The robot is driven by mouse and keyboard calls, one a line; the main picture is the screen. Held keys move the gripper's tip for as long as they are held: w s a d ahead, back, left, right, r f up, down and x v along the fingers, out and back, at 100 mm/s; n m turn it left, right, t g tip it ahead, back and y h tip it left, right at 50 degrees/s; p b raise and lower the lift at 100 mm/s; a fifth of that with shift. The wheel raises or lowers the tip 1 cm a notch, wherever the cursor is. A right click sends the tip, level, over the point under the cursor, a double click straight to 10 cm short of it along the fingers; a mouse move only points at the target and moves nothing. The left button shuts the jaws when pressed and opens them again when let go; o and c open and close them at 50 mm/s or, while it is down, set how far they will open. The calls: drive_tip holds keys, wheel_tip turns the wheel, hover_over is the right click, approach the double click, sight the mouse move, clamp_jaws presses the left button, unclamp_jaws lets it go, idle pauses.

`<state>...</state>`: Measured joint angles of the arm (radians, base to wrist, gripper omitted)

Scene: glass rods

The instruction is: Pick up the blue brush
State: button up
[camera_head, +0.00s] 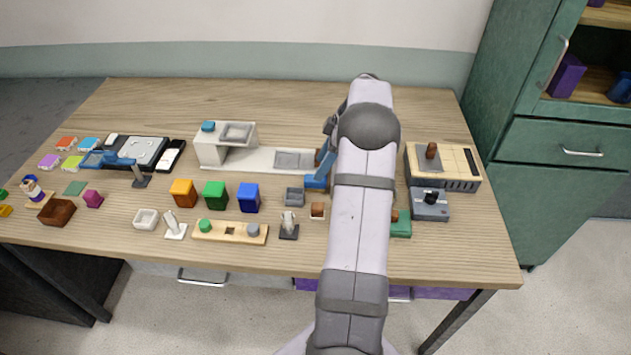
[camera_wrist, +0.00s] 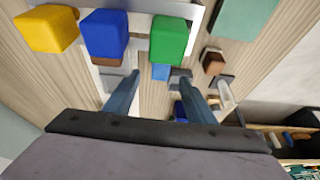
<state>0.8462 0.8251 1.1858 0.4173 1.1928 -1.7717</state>
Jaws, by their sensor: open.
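I cannot identify the blue brush for certain. In the head view, a flat blue object with a narrow extension (camera_head: 103,159) lies at the left, by a dark tray. Another blue piece (camera_head: 317,181) shows just left of my arm; whether it is a loose object or part of my gripper is unclear. My gripper (camera_wrist: 157,76) shows in the wrist view with its two blue-grey fingers apart and nothing seen held. A small light-blue piece (camera_wrist: 160,72) appears between the fingertips, below a green block (camera_wrist: 168,38). My arm hides part of the table's right half.
Orange (camera_head: 183,193), green (camera_head: 214,195) and blue (camera_head: 248,198) blocks stand mid-table. A white station (camera_head: 225,143) stands behind them. A beige box (camera_head: 443,166) and grey device (camera_head: 430,204) are right of my arm. The back of the wooden table (camera_head: 250,95) is clear.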

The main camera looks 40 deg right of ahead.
sight(315, 183)
drive_tip(key=shift+d, duration=0.25)
drive_tip(key=shift+p+x, duration=0.45)
drive_tip(key=shift+x, duration=0.7)
drive_tip(key=shift+a+f+p, duration=0.2)
drive_tip(key=shift+f+p, duration=0.1)
drive_tip(key=shift+p, duration=0.1)
drive_tip(key=shift+s+p+x, duration=0.2)
drive_tip(key=shift+p+x, duration=0.85)
drive_tip(key=shift+x, duration=1.2)
drive_tip(key=shift+d+f, duration=0.1)
drive_tip(key=shift+d, duration=0.05)
drive_tip(key=c, duration=1.2)
